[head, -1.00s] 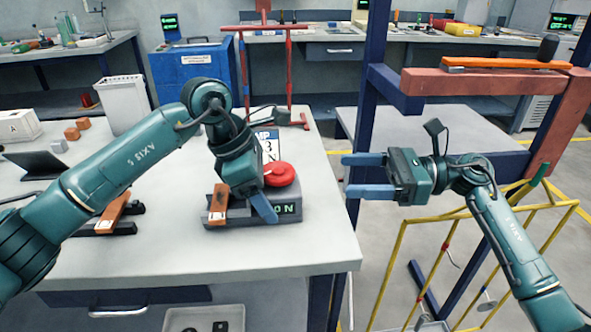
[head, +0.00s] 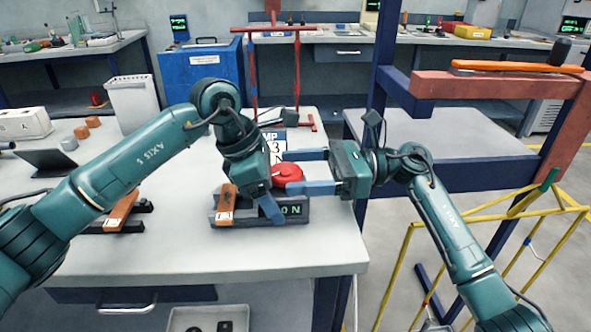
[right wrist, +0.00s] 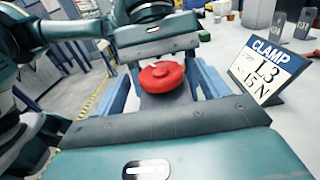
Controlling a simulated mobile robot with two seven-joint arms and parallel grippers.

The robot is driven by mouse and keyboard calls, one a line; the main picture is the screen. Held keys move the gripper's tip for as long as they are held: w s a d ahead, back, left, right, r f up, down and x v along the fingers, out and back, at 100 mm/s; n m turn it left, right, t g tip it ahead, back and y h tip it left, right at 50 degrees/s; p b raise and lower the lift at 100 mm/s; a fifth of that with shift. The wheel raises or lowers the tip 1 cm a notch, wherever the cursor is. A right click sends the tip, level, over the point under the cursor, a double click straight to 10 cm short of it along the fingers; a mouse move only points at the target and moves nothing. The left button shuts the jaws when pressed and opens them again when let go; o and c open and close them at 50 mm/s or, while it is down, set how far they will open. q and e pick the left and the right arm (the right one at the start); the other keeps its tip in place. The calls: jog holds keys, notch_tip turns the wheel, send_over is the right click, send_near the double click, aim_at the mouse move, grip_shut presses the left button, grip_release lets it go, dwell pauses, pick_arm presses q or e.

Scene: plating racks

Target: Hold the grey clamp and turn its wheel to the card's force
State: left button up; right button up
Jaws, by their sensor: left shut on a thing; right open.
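The grey clamp (head: 250,212) lies on the table near its right edge. It has an orange bar (head: 226,204) at its left, a red wheel (head: 288,174) on top, and a green display partly covered, showing "0 N" at its end. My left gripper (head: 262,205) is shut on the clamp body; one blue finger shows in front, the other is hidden. My right gripper (head: 287,171) is open, its fingers level with the wheel. In the right wrist view the wheel (right wrist: 163,77) sits between the two fingers with gaps. The card (right wrist: 267,68) reads "CLAMP L3", "15 N", slightly blurred.
A black clamp with an orange bar (head: 120,210) lies left on the table (head: 190,255). A red stand (head: 297,75) rises behind the card. Right of the table are a blue post with a red beam (head: 480,86) and a yellow rail frame (head: 487,215).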

jog(key=shift+a, duration=0.5)
jog(key=c, duration=1)
dwell(0.7)
jog(key=o, duration=1)
jog(key=d, duration=1.2)
jog(key=shift+w, duration=0.15)
